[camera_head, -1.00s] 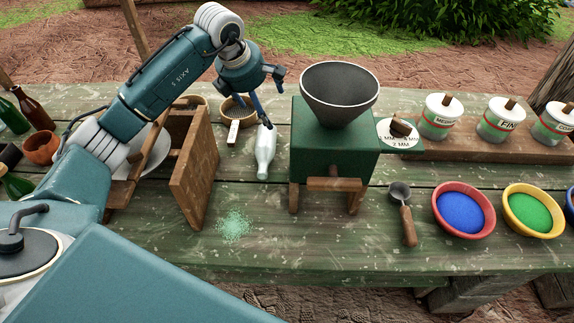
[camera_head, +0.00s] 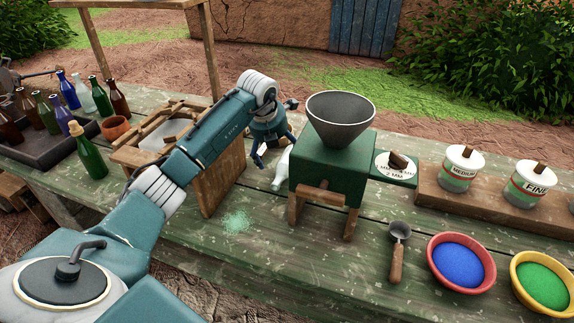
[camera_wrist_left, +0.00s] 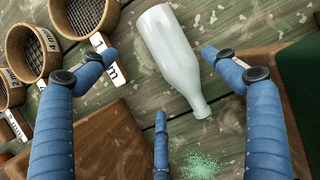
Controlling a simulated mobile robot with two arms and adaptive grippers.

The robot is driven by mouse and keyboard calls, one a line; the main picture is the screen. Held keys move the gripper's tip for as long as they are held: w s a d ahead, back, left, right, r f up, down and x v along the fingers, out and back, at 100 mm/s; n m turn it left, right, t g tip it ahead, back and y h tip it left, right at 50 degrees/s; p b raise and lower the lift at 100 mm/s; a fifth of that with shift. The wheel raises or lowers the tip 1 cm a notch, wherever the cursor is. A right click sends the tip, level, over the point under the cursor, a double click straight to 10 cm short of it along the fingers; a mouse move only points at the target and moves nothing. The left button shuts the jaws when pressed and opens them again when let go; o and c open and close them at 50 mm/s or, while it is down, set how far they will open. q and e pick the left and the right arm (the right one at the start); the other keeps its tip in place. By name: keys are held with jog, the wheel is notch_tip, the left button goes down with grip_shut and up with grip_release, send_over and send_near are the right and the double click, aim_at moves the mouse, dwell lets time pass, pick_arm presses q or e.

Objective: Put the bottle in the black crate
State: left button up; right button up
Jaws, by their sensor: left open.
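A pale white bottle (camera_head: 281,170) lies on the green plank table, just left of the green grinder. In the left wrist view the bottle (camera_wrist_left: 172,48) lies at a slant, its wide end at the top and its neck pointing down. My left gripper (camera_head: 272,155) is beside and above it, partly covering it in the head view. In the wrist view the gripper's blue fingers (camera_wrist_left: 160,58) are spread, empty, with the bottle between and beyond them. The black crate (camera_head: 42,160) is at the far left of the table with several bottles in it. My right gripper is not in view.
The grinder (camera_head: 325,180) with its hopper stands close right of the bottle. A wooden rack (camera_head: 222,175) stands left of it, between bottle and crate. Ring sieves (camera_wrist_left: 85,14) lie nearby. A green bottle (camera_head: 88,155) and terracotta cup (camera_head: 115,127) stand near the crate.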

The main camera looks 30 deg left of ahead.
aim_at(284, 157)
pick_arm(q)
jog(key=shift+w+f, duration=0.1)
jog(key=shift+f, duration=0.15)
jog(key=shift+w+d+f, duration=0.1)
jog(key=shift+w+d, duration=0.05)
jog(key=shift+d, duration=0.05)
jog(key=x, duration=0.2)
jog(key=p+x, duration=0.1)
jog(key=x, duration=0.2)
jog(key=shift+w+d, duration=0.2)
jog(key=shift+w, duration=0.1)
jog(key=shift+r, duration=0.2)
jog(key=c, duration=1.6)
jog(key=shift+r, duration=0.5)
notch_tip(284, 157, up, 19)
jog(key=shift+b, duration=0.95)
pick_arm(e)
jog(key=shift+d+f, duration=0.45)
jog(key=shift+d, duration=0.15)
